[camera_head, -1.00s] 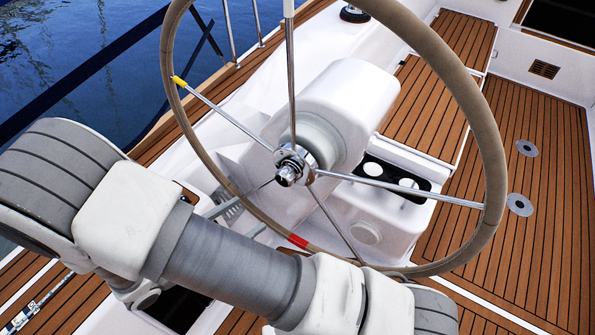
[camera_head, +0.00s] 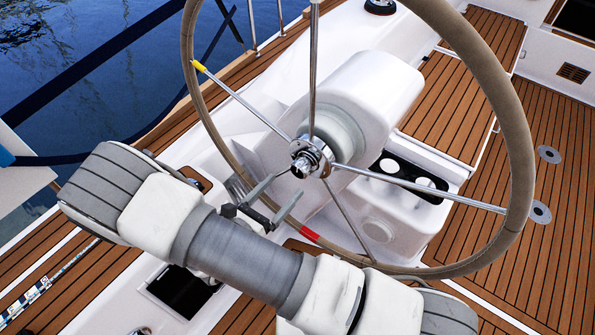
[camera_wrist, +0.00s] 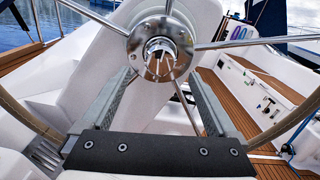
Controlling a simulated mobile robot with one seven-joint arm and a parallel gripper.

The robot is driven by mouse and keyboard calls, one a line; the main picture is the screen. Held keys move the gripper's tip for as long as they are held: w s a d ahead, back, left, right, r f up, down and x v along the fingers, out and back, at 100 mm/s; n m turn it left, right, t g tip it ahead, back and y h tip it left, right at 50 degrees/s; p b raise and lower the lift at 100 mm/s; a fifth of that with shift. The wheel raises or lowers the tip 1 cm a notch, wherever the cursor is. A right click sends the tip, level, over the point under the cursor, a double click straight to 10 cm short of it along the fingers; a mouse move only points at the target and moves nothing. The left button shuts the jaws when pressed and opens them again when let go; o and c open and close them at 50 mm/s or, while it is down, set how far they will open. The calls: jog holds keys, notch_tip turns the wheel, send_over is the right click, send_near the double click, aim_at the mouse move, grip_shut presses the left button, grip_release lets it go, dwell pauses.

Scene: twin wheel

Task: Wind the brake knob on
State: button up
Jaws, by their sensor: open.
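The brake knob (camera_head: 300,168) is a small chrome fluted piece at the middle of the steering wheel's (camera_head: 518,140) chrome hub. In the wrist view the brake knob (camera_wrist: 160,61) faces me, up and at the centre, with the round hub plate (camera_wrist: 137,42) around it. My gripper (camera_head: 286,188) is just below and on the near side of the hub in the head view. In the wrist view my gripper (camera_wrist: 161,78) is open, its two fingers reaching up to left and right below the knob.
Thin chrome spokes (camera_head: 415,188) run from the hub to the tan rim, which passes close to my arm. One spoke points down between my fingers in the wrist view. A white pedestal (camera_head: 378,90) stands behind the wheel. Teak deck (camera_head: 470,90) lies at the right.

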aim_at(297, 173)
jog(key=x, duration=0.7)
jog(key=c, duration=1.4)
